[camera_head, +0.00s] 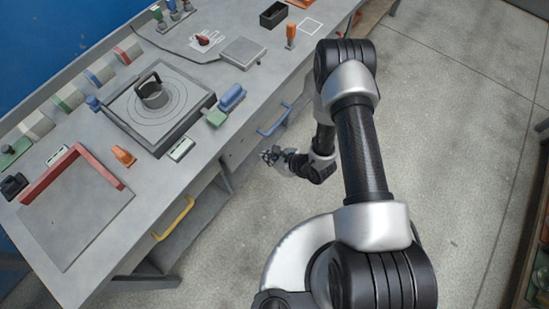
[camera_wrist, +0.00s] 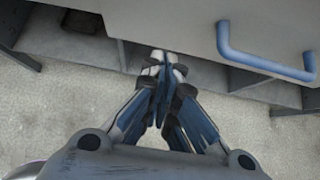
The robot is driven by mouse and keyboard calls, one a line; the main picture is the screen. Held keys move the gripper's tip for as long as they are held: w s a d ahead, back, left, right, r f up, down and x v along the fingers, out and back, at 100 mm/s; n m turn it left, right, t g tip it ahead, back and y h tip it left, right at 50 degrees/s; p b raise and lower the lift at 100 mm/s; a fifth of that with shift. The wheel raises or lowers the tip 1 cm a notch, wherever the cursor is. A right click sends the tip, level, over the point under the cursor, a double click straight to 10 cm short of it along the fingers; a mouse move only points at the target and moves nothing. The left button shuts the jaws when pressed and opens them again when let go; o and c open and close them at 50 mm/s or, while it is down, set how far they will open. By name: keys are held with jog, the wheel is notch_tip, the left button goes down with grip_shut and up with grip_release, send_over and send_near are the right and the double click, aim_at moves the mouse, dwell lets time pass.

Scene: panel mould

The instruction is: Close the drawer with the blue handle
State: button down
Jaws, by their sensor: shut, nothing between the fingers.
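The blue handle (camera_head: 273,121) is a bar on a grey drawer front (camera_head: 243,147) on the bench's front side. In the wrist view the blue handle (camera_wrist: 262,66) is at upper right, on the pale drawer front (camera_wrist: 180,20). How far the drawer stands out is hard to tell.
A yellow handle (camera_head: 173,218) is on the bench front further left. Dark open shelf space (camera_wrist: 215,75) shows under the drawer. The benchtop (camera_head: 75,120) carries a turntable, a red angled rail and several small parts. The floor (camera_head: 450,130) right of my arm is clear.

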aim_at(246, 149)
jog(key=shift+w+a+f+b, duration=0.25)
jog(key=shift+w+a+f, duration=0.15)
jog(key=shift+w+a, duration=0.4)
jog(key=shift+w+a+f+b, duration=0.2)
jog(key=shift+w+a+f, duration=0.35)
jog(key=shift+a, duration=0.45)
jog(key=shift+w+a+f+b, duration=0.3)
jog(key=shift+w+a, duration=0.45)
jog(key=shift+a, duration=0.15)
jog(key=shift+w, duration=0.1)
